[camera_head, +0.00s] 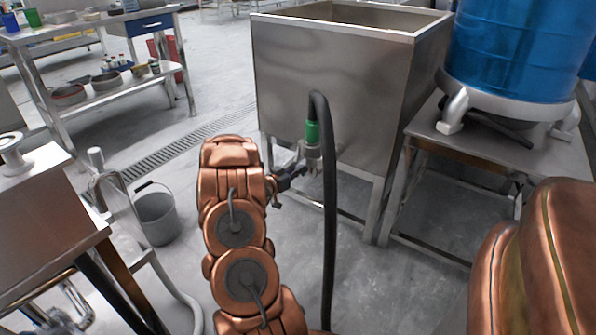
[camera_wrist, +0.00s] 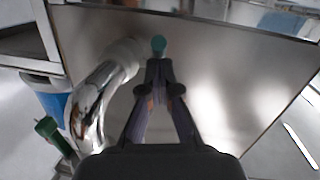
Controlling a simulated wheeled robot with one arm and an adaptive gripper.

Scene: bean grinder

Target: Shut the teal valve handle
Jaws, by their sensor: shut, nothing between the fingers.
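The teal valve handle (camera_wrist: 158,44) shows in the wrist view as a small rounded end just beyond my fingertips, in front of the steel tank. I cannot tell whether the fingertips touch it. In the head view my gripper (camera_head: 297,170) is small and dark, low in front of the tank, beside a metal fitting. A curved chrome pipe (camera_wrist: 103,85) runs close to the left of my fingers.
The steel tank (camera_head: 325,85) stands on legs ahead. A blue drum (camera_head: 515,50) is at right, a grey bucket (camera_head: 156,215) on the floor at left. A green cylinder (camera_wrist: 47,127) shows at wrist-view left.

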